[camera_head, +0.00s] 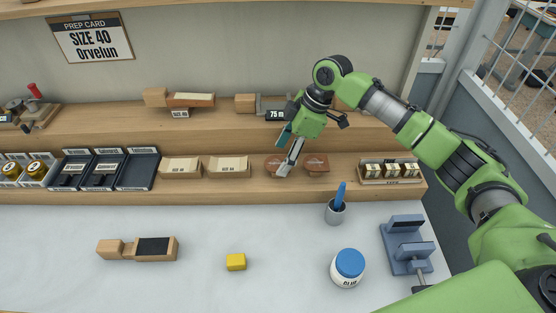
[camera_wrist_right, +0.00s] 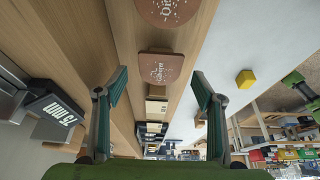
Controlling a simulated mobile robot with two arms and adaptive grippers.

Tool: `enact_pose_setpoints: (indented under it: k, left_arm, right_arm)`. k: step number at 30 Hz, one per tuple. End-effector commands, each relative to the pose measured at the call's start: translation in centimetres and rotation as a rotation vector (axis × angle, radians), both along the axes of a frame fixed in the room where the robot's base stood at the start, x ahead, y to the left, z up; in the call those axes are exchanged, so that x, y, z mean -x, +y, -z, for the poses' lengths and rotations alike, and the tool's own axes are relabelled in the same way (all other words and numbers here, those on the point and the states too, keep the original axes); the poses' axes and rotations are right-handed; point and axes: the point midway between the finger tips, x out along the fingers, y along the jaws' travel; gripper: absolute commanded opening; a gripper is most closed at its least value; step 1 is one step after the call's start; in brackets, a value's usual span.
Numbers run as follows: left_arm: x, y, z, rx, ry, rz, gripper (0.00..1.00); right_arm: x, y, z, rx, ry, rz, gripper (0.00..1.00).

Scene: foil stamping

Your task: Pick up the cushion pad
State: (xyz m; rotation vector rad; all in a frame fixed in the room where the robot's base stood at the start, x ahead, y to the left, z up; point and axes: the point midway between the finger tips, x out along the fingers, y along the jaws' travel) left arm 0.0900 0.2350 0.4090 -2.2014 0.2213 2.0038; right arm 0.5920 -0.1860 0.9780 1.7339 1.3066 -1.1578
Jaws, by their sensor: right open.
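Two brown rounded pads with pale lettering lie on the lower shelf; I cannot tell for sure which is the cushion pad. The left pad (camera_head: 272,160) is partly hidden by my right gripper (camera_head: 286,153); the right pad (camera_head: 317,163) is clear. In the right wrist view, one pad (camera_wrist_right: 160,69) shows between the open fingers of the right gripper (camera_wrist_right: 160,73), and the other pad (camera_wrist_right: 168,8) is cut by the top edge. The right gripper is empty, close to the left pad; I cannot tell whether it touches. The left gripper is not in view.
Labelled boxes (camera_head: 229,166) stand left of the pads, and a rack of small blocks (camera_head: 390,172) right. A 75 mm gauge (camera_head: 278,115) is behind the gripper. The white table holds a yellow block (camera_head: 236,262), glue jar (camera_head: 348,268), cup (camera_head: 335,214) and blue-grey fixture (camera_head: 407,262).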

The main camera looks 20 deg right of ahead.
Motion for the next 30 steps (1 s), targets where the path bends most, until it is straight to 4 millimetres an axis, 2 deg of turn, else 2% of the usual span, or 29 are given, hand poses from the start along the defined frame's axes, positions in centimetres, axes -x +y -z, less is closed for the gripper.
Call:
enact_pose_setpoints:
  k: [3,10,13,14,25,30]
  left_arm:
    - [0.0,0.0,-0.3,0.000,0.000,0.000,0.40]
    - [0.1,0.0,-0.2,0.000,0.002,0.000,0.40]
    - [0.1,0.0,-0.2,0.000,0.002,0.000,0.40]
    - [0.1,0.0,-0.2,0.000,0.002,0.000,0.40]
    - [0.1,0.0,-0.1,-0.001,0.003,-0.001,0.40]
    - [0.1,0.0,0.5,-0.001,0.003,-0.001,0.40]
  right_arm:
    - [0.0,0.3,0.9,0.002,0.001,0.001,0.62]
    - [-0.1,0.3,1.1,0.002,0.000,0.000,0.62]
    - [-0.1,0.3,1.1,0.001,-0.001,0.000,0.38]
    - [-0.1,0.3,1.1,0.001,-0.001,0.000,0.33]
    - [-0.1,0.3,0.9,0.001,-0.001,0.000,0.33]
    - [-0.2,0.4,-0.1,-0.001,-0.004,-0.001,0.33]
